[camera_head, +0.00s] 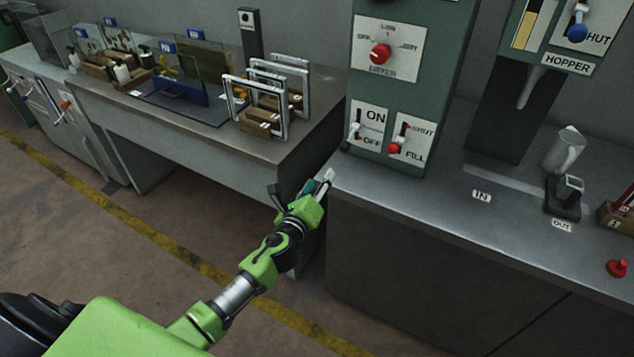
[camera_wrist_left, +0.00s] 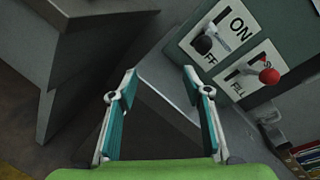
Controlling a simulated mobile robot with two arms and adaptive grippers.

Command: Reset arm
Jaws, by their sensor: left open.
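My green left arm reaches in from the lower left in the head view. Its gripper (camera_head: 308,187) is at the gap between the two benches, near the right bench's front left corner. In the left wrist view the gripper (camera_wrist_left: 160,84) has its two teal-padded fingers spread apart. My right gripper is not in view.
A green machine panel (camera_head: 402,78) with ON/OFF and FILL levers stands on the right bench (camera_head: 420,197). The left bench (camera_head: 215,141) holds silver frames (camera_head: 287,108). Floor in front is open.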

